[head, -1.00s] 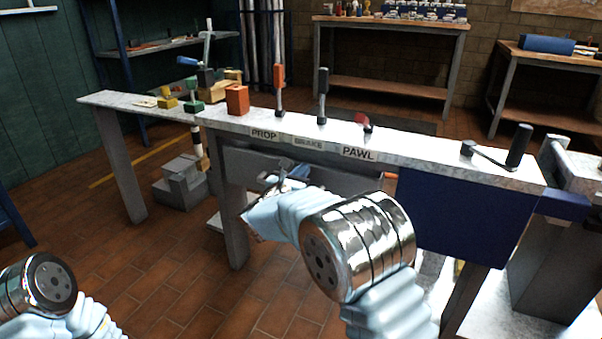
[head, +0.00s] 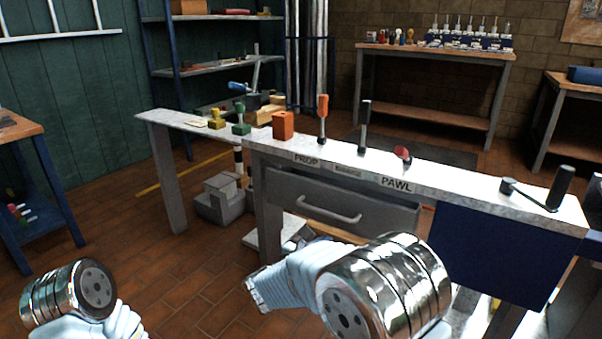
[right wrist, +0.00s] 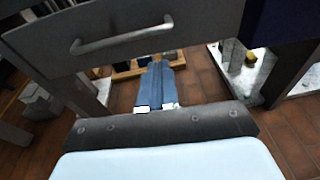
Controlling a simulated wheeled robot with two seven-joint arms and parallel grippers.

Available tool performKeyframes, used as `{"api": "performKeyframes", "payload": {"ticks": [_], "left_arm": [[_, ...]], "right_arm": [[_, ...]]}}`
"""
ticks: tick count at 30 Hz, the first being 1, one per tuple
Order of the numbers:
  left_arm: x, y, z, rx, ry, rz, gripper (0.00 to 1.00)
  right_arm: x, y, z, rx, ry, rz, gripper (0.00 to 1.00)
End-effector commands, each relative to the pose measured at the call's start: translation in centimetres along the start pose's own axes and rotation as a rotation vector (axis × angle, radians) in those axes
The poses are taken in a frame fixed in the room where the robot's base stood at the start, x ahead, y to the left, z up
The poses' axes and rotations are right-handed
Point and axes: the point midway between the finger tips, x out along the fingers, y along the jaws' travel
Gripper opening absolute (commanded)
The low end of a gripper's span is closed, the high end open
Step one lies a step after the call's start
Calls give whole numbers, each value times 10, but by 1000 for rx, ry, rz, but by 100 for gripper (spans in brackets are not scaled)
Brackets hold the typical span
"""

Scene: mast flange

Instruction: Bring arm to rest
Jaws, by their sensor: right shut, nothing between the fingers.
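My right arm (head: 385,285) bends in from the lower right of the head view, in front of the bench. Its forearm points left, low before the grey drawer (head: 350,195), and largely hides the gripper. In the right wrist view my right gripper (right wrist: 158,68) shows as blue fingers, shut and empty, below and apart from the drawer's handle (right wrist: 120,33). My left arm (head: 70,290) shows only as a metal joint and pale sleeve at the lower left; its gripper is out of view.
The bench top (head: 450,183) carries levers, an orange block (head: 283,125) and a crank handle (head: 540,190). A blue panel (head: 490,250) hangs at its right front. Grey steps (head: 222,197) stand below. Tiled floor (head: 190,285) is clear between my arms.

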Motion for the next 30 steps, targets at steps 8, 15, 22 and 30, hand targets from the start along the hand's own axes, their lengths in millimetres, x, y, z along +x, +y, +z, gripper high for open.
{"api": "performKeyframes", "payload": {"ticks": [8, 15, 22, 30], "left_arm": [[-33, 14, 1, 4, 0, 1, 59], [-72, 31, 2, 9, -2, 3, 59], [-90, 39, 3, 12, -3, 3, 59], [-92, 40, 3, 12, -3, 4, 59]], "right_arm": [[-10, -121, -189, 308, 745, -391, 0], [-146, -187, -287, 1183, 1250, -1234, 0], [-169, -199, -285, 1940, 986, -1826, 0], [-166, -207, -285, 2083, 864, -1914, 0]]}}
